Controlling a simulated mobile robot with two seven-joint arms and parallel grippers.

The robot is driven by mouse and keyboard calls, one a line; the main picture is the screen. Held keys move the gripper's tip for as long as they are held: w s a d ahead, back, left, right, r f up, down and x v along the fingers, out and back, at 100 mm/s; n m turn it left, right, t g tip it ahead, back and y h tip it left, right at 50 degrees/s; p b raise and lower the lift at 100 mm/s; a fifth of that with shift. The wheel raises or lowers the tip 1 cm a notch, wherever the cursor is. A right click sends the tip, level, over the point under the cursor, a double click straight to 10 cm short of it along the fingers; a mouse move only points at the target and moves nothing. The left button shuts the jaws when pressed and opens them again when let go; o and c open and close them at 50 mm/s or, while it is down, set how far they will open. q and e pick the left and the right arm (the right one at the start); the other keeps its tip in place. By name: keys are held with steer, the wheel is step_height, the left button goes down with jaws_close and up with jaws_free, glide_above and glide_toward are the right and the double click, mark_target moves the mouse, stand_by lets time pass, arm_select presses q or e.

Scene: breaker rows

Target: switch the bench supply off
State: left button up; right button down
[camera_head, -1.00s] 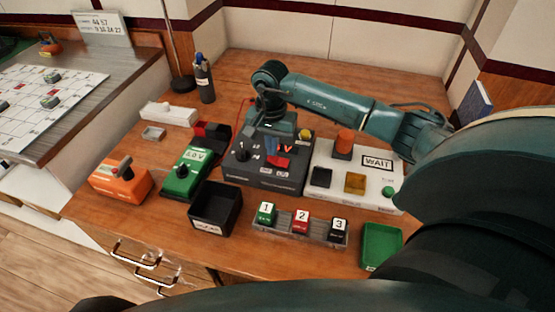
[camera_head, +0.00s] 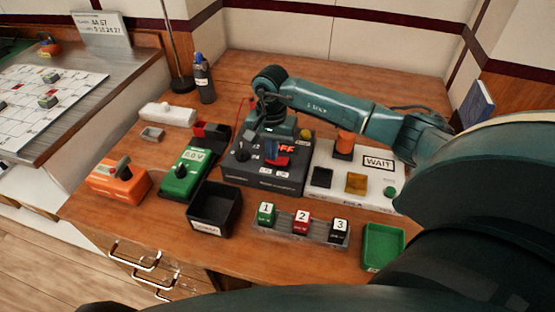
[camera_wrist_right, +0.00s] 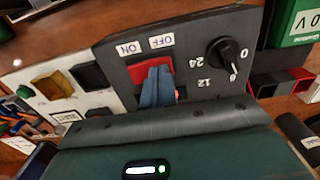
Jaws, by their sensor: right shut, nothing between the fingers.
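The bench supply (camera_head: 262,180) is a dark grey box in the middle of the bench, with a black knob (camera_head: 242,154) and a red rocker switch (camera_head: 278,161). In the right wrist view the red switch (camera_wrist_right: 150,70) sits below ON and OFF labels, which appear upside down. The knob (camera_wrist_right: 222,53) has a numbered dial. My right gripper (camera_head: 272,157) is shut and empty, pointing down over the switch. Its blue fingertips (camera_wrist_right: 157,78) overlap the switch and hide part of it. I cannot tell whether they press it, or which way it is tipped. My left gripper is out of view.
A white panel marked WAIT (camera_head: 377,163) stands right of the supply. A green meter (camera_head: 184,175) and an orange box (camera_head: 118,182) are to the left. A black bin (camera_head: 214,210), a numbered block row (camera_head: 300,223) and a green tray (camera_head: 382,245) lie in front.

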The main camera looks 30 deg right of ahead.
steer(key=shift+r, duration=0.1)
step_height(320, 180, up, 7)
steer(key=p, duration=0.4)
stand_by(0.4)
stand_by(0.4)
